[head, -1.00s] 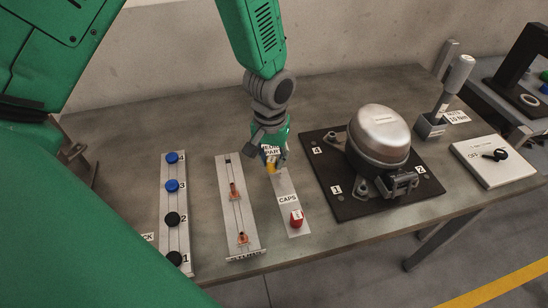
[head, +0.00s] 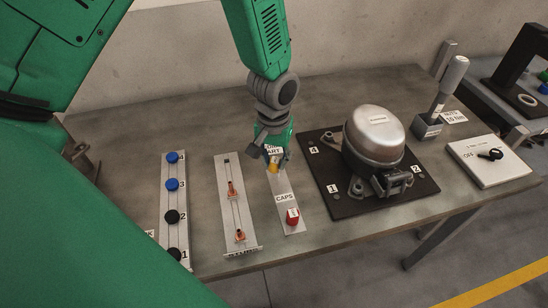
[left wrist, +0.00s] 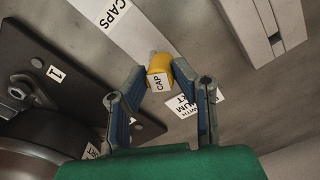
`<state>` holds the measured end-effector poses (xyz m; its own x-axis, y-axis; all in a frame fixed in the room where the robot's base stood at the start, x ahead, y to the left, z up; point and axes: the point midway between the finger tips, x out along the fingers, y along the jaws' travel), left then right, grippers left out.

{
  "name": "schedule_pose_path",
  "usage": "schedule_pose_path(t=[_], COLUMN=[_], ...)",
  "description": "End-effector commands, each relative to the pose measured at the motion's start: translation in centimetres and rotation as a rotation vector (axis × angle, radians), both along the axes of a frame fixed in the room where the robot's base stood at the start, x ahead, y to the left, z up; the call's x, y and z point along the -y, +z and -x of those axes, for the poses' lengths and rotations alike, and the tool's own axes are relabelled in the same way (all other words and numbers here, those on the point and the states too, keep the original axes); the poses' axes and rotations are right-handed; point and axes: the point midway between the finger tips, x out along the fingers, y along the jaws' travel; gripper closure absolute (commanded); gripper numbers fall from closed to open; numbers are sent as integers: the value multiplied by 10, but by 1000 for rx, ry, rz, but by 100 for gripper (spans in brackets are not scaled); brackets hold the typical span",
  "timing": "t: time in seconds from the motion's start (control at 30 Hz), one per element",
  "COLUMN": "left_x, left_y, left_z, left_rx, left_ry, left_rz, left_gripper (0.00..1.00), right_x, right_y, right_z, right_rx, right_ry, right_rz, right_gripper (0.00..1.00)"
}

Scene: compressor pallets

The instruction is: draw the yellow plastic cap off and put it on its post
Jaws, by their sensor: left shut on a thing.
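The yellow cap (head: 272,168) is between the fingers of my left gripper (head: 273,160), at the far end of the CAPS strip (head: 286,188). In the left wrist view, the yellow cap (left wrist: 159,70) shows its CAP label, and my left gripper (left wrist: 160,74) has a finger on each side of it. A small grey post-like piece (left wrist: 153,54) shows just beyond the cap; I cannot tell whether the cap sits on it. A red cap (head: 292,217) stands at the near end of the strip. My right gripper is not in view.
The silver compressor (head: 375,136) stands on a dark plate (head: 335,205) to the right. A strip with copper-coloured parts (head: 247,230) and a strip of blue and black knobs (head: 173,232) lie to the left. Bare bench lies in front of the dark plate.

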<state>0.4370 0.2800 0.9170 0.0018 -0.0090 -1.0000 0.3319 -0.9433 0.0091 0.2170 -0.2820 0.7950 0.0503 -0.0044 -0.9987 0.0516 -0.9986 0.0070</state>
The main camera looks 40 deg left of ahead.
Motion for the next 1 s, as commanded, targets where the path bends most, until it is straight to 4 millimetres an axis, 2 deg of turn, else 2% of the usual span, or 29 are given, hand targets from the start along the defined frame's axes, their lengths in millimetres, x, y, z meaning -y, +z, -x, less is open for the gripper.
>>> schedule_pose_path(t=[0.33, 0.7, 1.0], left_x=[-3, 7, 8], left_y=[-1, 0, -1], left_z=[0, 1, 1], left_rx=[1, 34, 39], left_ry=[1, -28, -35], left_rz=[5, 102, 113], left_gripper=[100, 100, 100], right_x=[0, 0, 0], right_y=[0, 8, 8], right_z=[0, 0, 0], right_rx=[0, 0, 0], right_ry=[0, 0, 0], right_rz=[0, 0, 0], right_gripper=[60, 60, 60])
